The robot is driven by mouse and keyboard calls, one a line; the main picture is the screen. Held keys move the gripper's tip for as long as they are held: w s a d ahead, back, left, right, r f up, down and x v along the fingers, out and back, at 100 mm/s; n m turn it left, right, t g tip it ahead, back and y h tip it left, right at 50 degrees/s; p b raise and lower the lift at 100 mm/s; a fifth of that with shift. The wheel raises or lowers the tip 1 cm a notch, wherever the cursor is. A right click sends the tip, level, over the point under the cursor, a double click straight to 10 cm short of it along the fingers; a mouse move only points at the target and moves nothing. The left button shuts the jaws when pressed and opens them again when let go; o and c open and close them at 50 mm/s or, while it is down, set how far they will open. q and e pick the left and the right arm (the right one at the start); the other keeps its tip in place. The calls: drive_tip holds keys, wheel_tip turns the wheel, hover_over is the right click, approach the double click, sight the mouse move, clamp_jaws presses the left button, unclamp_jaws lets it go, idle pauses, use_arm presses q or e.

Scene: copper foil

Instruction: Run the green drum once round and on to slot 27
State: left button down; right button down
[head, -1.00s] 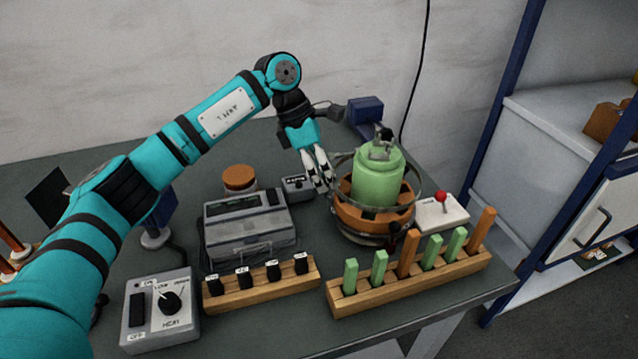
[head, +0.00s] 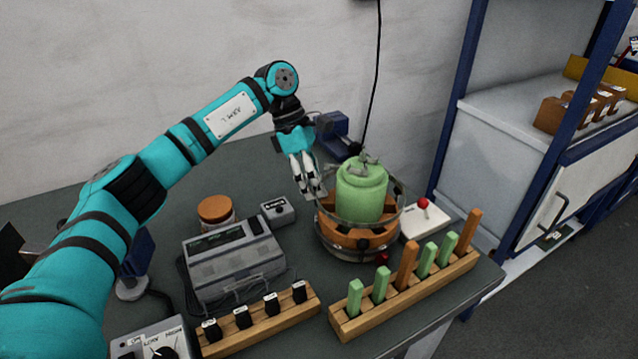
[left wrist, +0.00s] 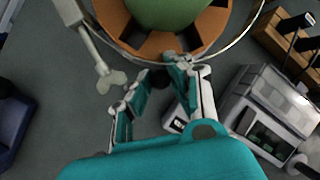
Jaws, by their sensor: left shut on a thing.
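The green drum (head: 361,193) stands upright in a round orange base (head: 333,232) with dark gaps, inside a thin metal ring. A grey-green fitting sits on its top. In the left wrist view the drum (left wrist: 165,8) is cut off by the top edge, above the orange base (left wrist: 120,25). My left gripper (head: 312,191) is at the left side of the base. No slot number is readable. My right gripper is in neither view.
A wooden rack (head: 400,300) with green and orange sticks stands in front of the drum. A grey device (head: 235,262) and a small grey box (head: 278,212) are to the left. A white box with a red-topped lever (head: 424,204) is close on the right.

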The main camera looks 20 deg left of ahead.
use_arm(q)
drive_tip(key=shift+r, duration=0.1)
drive_tip(key=c, duration=1.2)
unclamp_jaws()
drive_tip(key=v, duration=1.2)
